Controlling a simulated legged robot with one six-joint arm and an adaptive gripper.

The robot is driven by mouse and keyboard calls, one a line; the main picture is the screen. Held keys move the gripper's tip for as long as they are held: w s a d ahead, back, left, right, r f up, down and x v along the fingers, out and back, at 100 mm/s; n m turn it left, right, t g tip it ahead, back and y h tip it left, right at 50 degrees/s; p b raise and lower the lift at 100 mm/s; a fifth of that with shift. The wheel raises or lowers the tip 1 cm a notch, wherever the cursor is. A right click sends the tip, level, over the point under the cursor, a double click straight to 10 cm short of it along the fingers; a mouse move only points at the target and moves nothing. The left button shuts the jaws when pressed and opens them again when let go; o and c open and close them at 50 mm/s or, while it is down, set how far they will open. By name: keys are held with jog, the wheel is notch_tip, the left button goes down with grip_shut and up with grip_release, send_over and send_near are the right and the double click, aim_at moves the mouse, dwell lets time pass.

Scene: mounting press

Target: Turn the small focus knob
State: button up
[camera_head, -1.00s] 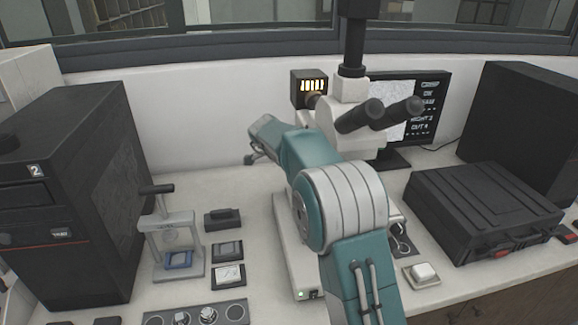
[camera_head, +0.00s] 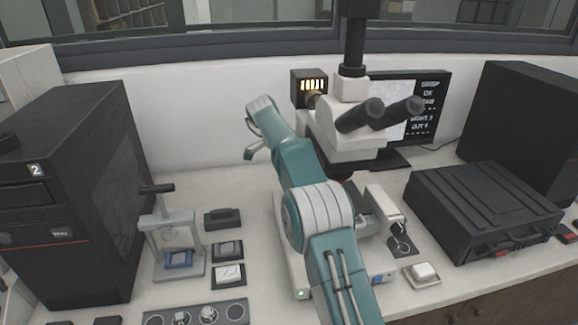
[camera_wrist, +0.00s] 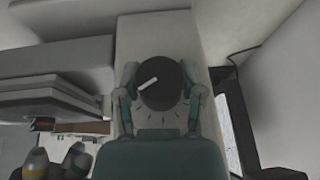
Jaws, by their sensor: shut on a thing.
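In the wrist view my gripper (camera_wrist: 161,100) has its two teal and grey fingers on either side of a round black knob (camera_wrist: 160,84) and is shut on it. The knob carries a white pointer line that slants down to the left. Small tick marks show on the pale housing (camera_wrist: 156,30) around it. In the head view the white microscope (camera_head: 345,130) with black eyepieces stands behind my teal arm. The knob and the fingers' contact cannot be made out there.
A monitor (camera_head: 408,105) stands behind the microscope. A black case (camera_head: 485,215) lies to the right, and a black machine (camera_head: 70,190) and a small hand press (camera_head: 172,245) stand to the left. Small blocks (camera_head: 228,250) lie near the arm.

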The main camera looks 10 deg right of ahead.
jog(key=shift+d, duration=0.15)
jog(key=o, duration=1.2)
jog(key=shift+w+d, duration=0.1)
jog(key=shift+c, duration=0.2)
jog(key=shift+a+r, duration=0.2)
jog(key=shift+a, duration=0.05)
jog(key=s+a+r, duration=0.2)
jog(key=a+r, duration=0.2)
jog(key=a, duration=0.9)
jog(key=shift+a, duration=0.2)
jog(key=shift+s, duration=0.15)
dwell(0.4)
